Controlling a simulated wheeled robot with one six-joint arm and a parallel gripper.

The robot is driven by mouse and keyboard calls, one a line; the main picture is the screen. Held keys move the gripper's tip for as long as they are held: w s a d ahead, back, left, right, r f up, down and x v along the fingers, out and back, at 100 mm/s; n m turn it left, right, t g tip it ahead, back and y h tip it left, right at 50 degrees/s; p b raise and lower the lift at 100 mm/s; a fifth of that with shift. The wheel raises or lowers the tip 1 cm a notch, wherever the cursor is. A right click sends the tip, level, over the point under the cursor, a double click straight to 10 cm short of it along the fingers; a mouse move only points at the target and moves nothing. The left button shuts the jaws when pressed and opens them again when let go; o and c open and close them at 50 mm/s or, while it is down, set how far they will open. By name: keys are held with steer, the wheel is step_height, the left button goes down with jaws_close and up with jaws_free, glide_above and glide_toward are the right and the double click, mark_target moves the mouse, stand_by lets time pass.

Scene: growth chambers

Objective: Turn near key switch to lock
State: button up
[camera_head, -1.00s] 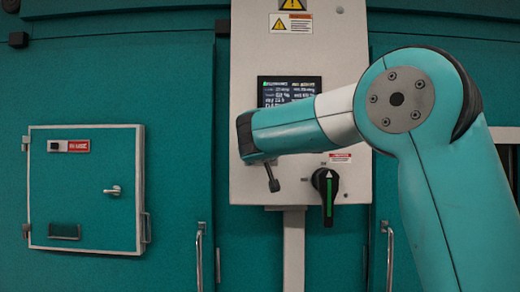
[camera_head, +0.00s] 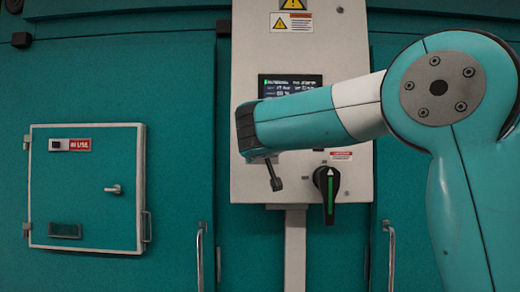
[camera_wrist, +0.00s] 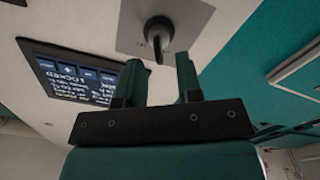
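A dark round key switch (camera_wrist: 158,30) on a grey plate shows at the top of the wrist view, with a short dark key part pointing down toward my gripper. My gripper (camera_wrist: 158,62) has its two teal fingers apart, one to each side of the key's line. The key appears just beyond the fingertips, and I cannot tell whether they touch it. In the head view a small dark stem (camera_head: 274,176) hangs below the end of my arm; I cannot tell whether it is the key.
The pale control panel (camera_head: 250,185) carries a display (camera_wrist: 70,75) that seems to read "LOCKED". A black rotary handle (camera_head: 327,190) with a green stripe sits right of my arm's end. Door handles (camera_head: 391,255) and a small hatch (camera_head: 85,190) flank the panel.

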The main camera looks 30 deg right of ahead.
steer(key=b+v, duration=0.4)
steer(key=v, duration=1)
steer(key=s+a+f+n+g+y, duration=0.1)
steer(key=a+f+n+g+y, duration=0.3)
steer(key=f, duration=0.7)
steer(key=a+f+n+g+y, duration=0.1)
steer(key=a+f+y, duration=0.5)
steer(key=f, duration=0.5)
steer(key=s+a+f+n+g+y, duration=0.1)
steer(key=s+a+f+g, duration=0.1)
steer(key=s, duration=0.5)
steer(key=s+a+f+g+y, duration=0.1)
steer(key=s+a+f+g, duration=0.1)
steer(key=s+f+g, duration=0.2)
steer(key=s+a+f+n+g+y, duration=0.1)
steer(key=s+f+g, duration=0.3)
steer(key=s+f, duration=0.4)
steer(key=shift+s+a+n+y, duration=0.3)
steer(key=shift+s+a+y, duration=0.4)
steer(key=shift+s, duration=0.25)
